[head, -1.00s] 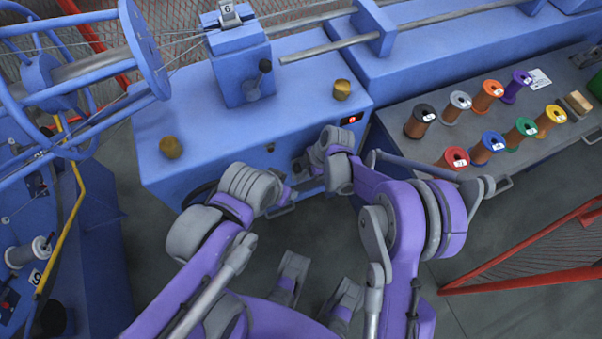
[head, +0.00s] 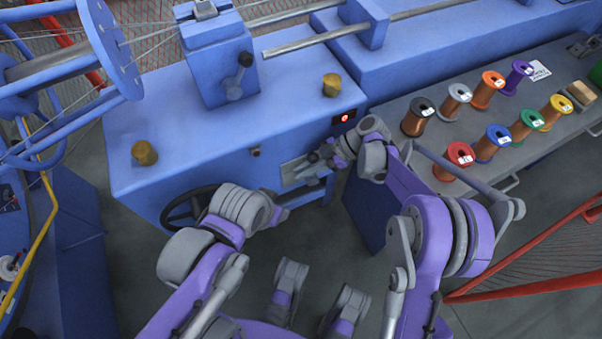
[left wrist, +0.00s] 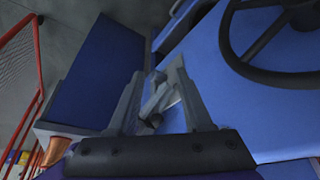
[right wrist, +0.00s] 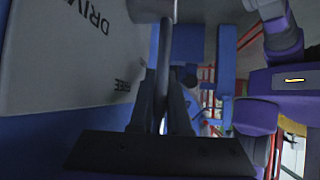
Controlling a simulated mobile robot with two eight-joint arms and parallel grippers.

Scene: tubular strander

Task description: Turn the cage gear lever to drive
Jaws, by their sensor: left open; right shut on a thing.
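The cage gear lever (right wrist: 163,80) is a dark bar in the right wrist view, running up to a round metal hub. The pale plate (right wrist: 65,55) beside it reads DRIVE and FREE. In the head view the plate (head: 294,172) is on the blue cabinet's front, partly hidden by my right gripper. My right gripper (head: 318,163) is shut on the lever; its fingers (right wrist: 162,108) flank the bar. Which word the lever points to I cannot tell. My left gripper (head: 284,206) is open and empty, below and left of the plate; its spread fingers show in the left wrist view (left wrist: 160,95).
A dark handwheel (head: 185,208) is on the cabinet front, left of my left gripper. A red-lit button (head: 345,117) sits above the plate. A grey bench (head: 400,150) with several wire spools stands to the right, near a red mesh barrier (head: 540,255).

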